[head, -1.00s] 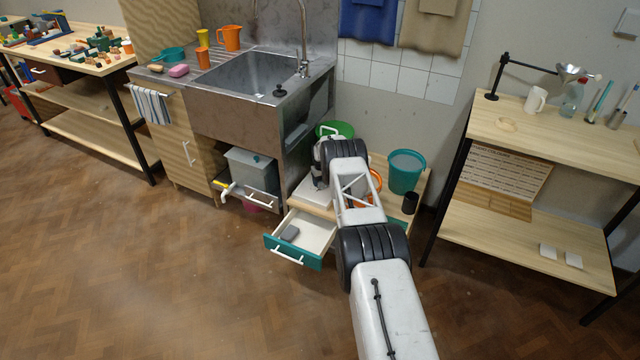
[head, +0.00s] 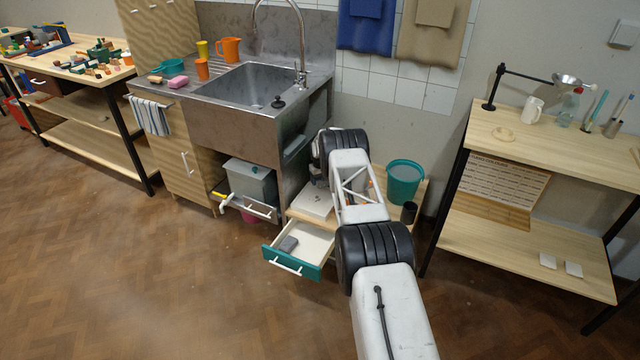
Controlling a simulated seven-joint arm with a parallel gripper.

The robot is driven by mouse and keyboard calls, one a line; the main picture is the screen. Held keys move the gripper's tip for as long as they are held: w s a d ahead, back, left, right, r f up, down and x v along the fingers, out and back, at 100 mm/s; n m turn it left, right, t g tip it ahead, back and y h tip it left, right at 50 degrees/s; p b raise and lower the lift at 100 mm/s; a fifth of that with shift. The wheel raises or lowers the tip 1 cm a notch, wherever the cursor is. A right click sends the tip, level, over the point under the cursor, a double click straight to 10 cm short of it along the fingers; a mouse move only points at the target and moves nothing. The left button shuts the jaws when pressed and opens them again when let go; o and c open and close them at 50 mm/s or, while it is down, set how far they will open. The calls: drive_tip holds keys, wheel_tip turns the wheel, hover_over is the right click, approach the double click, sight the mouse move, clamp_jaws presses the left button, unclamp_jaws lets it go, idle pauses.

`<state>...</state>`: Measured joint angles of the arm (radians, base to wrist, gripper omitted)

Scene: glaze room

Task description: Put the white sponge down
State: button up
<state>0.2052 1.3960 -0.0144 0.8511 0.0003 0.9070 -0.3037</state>
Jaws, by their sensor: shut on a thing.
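My arm reaches over the low wooden stand beside the sink. My gripper (head: 318,178) is small and mostly behind my own wrist, above the white slab (head: 313,202) on that stand. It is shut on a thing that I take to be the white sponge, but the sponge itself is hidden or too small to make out. Whether it touches anything below cannot be told.
A teal bucket (head: 404,182) and a black cup (head: 409,212) stand right of my arm. The sink (head: 252,88) is behind left; a wooden shelf table (head: 545,140) is right.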

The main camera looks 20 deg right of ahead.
drive_tip(key=shift+s+a, duration=0.1)
idle(0.6)
drive_tip(key=shift+s+a+r, duration=0.1)
drive_tip(key=shift+s+a, duration=0.2)
drive_tip(key=shift+a, duration=0.15)
drive_tip(key=s+a+r, duration=0.2)
drive_tip(key=s+a, duration=0.5)
drive_tip(key=s, duration=0.4)
drive_tip(key=s+a+r+m, duration=0.1)
drive_tip(key=s+a+r, duration=0.1)
drive_tip(key=s+a, duration=0.7)
drive_tip(key=s+a+r, duration=0.2)
drive_tip(key=s+a, duration=0.3)
drive_tip(key=s, duration=0.8)
drive_tip(key=w+d+f, duration=0.3)
drive_tip(key=f, duration=0.6)
drive_tip(key=w+d+f, duration=0.3)
drive_tip(key=d+f, duration=0.1)
drive_tip(key=f, duration=0.5)
drive_tip(key=shift+w, duration=0.2)
drive_tip(key=shift+d+f, duration=0.1)
drive_tip(key=shift+f, duration=0.05)
drive_tip(key=shift+f, duration=2.8)
